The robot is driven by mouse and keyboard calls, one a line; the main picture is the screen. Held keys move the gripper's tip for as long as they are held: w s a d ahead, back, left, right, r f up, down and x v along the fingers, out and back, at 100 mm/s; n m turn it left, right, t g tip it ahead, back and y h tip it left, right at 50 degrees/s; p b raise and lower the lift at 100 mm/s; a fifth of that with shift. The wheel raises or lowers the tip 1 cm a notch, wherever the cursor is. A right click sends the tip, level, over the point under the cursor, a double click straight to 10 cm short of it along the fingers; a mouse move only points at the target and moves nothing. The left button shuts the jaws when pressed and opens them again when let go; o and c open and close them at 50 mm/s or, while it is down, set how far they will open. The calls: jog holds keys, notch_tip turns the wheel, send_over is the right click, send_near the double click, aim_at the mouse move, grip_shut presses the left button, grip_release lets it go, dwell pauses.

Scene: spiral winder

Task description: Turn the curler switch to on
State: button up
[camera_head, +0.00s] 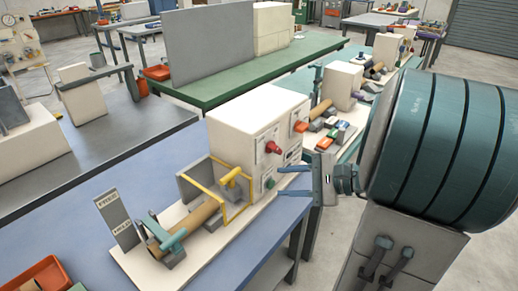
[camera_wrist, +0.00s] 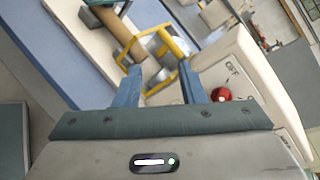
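The spiral winder has a white control box (camera_head: 245,125) on a cream base on the blue table. A red knob (camera_head: 273,147) sticks out of the box's front panel. It also shows in the wrist view (camera_wrist: 221,94), beside a printed "OFF" mark. I take this knob to be the curler switch; its exact setting is hard to read. A green button (camera_head: 270,184) is lower on the panel. My gripper (camera_head: 279,180) is open and empty, just in front of the lower panel. In the wrist view, the knob is right of my gripper's fingers (camera_wrist: 160,66), apart from them.
A yellow guard frame (camera_head: 232,190) stands left of the box, beside a brown roller (camera_head: 198,216) and a labelled grey plate (camera_head: 117,220).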

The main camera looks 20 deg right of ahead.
aim_at(279, 151)
jog(key=w+d+f+m+t+h+b, duration=0.2)
jog(key=d+m+t, duration=0.4)
jog(key=d, duration=0.5)
jog(key=shift+n+t, duration=0.3)
jog(key=shift+t, duration=0.1)
jog(key=p+x, duration=0.1)
jog(key=x, duration=1.2)
jog(key=shift+w+a, duration=0.2)
jog(key=shift+a, duration=0.1)
grip_shut()
